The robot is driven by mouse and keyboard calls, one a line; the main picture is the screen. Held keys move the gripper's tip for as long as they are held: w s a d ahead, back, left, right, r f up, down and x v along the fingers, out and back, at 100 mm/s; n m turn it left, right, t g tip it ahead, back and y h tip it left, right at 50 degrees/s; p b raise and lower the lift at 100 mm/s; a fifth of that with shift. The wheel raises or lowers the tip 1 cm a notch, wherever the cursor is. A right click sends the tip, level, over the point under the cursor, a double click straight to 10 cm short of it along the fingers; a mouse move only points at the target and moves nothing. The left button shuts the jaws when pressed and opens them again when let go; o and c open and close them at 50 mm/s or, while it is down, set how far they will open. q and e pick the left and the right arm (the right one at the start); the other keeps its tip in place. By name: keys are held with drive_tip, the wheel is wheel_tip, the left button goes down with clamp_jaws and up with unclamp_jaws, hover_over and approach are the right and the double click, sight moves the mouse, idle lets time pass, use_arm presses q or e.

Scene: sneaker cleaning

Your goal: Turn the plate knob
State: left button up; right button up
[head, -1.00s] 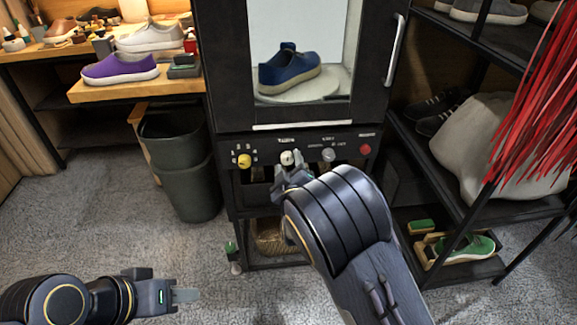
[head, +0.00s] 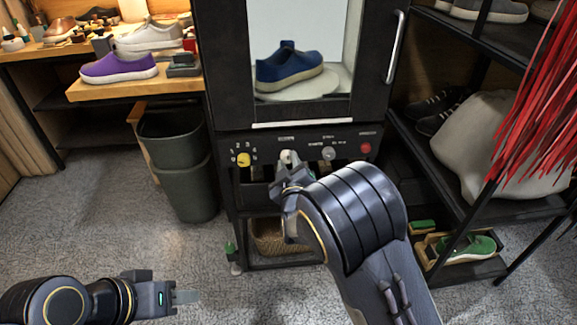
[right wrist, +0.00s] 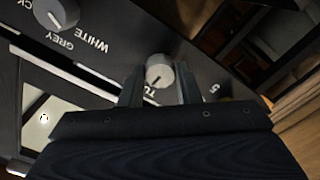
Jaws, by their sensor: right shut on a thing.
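The plate knob (head: 288,156) is a pale grey dial in the middle of the black cabinet's control panel. In the right wrist view the knob (right wrist: 159,71) sits between my two fingers, with a partly hidden label starting "TU". My right gripper (head: 287,172) is shut on the knob and partly covers it in the head view; its fingers also show in the right wrist view (right wrist: 159,88). Behind the cabinet window a blue shoe (head: 290,70) stands on a round white plate (head: 338,84).
A yellow knob (head: 243,159) is left of the held knob, a grey knob (head: 328,153) and red button (head: 366,148) right of it. A dark bin (head: 180,165) stands left of the cabinet, a shoe rack (head: 470,205) right.

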drive_tip(key=m+b, duration=0.3)
drive_tip(key=m, duration=0.1)
drive_tip(key=shift+f+b, duration=0.2)
drive_tip(key=shift+b, duration=0.2)
drive_tip(key=shift+r+m+b, duration=0.15)
drive_tip(key=shift+m+b, duration=1.3)
drive_tip(key=shift+m, duration=0.35)
drive_tip(key=o, duration=1)
drive_tip(key=shift+s, duration=0.1)
drive_tip(key=s, duration=0.2)
drive_tip(key=s+d+p, duration=0.1)
drive_tip(key=s, duration=0.4)
drive_tip(key=shift+s+d, duration=0.15)
drive_tip(key=shift+s, duration=0.15)
drive_tip(key=shift+r, duration=0.1)
